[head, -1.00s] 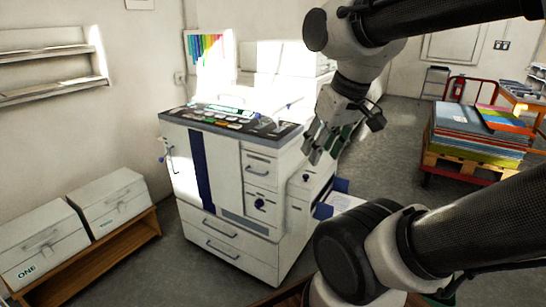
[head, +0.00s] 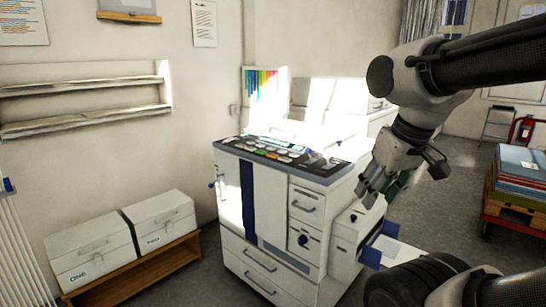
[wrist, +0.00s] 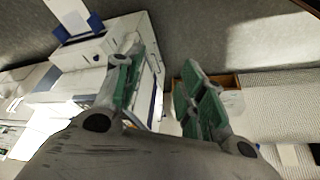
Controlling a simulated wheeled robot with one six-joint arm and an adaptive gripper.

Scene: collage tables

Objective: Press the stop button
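A white print machine (head: 266,220) with a dark blue stripe stands in the middle of the head view. A dark control panel (head: 325,166) with several small coloured buttons runs along its top front edge. I cannot tell which button is the stop button at this size. My gripper (head: 368,196) hangs to the right of the panel, in front of the machine's right side, apart from the buttons. In the wrist view its two green-padded fingers (wrist: 163,85) are spread with nothing between them, so it is open. The machine shows there at the upper left.
Two white boxes (head: 92,251) sit on a low wooden bench (head: 140,274) at the left. A tray with paper (head: 392,250) juts from the machine's right side. A pallet cart with stacked sheets (head: 515,180) stands at the far right. Grey floor lies between them.

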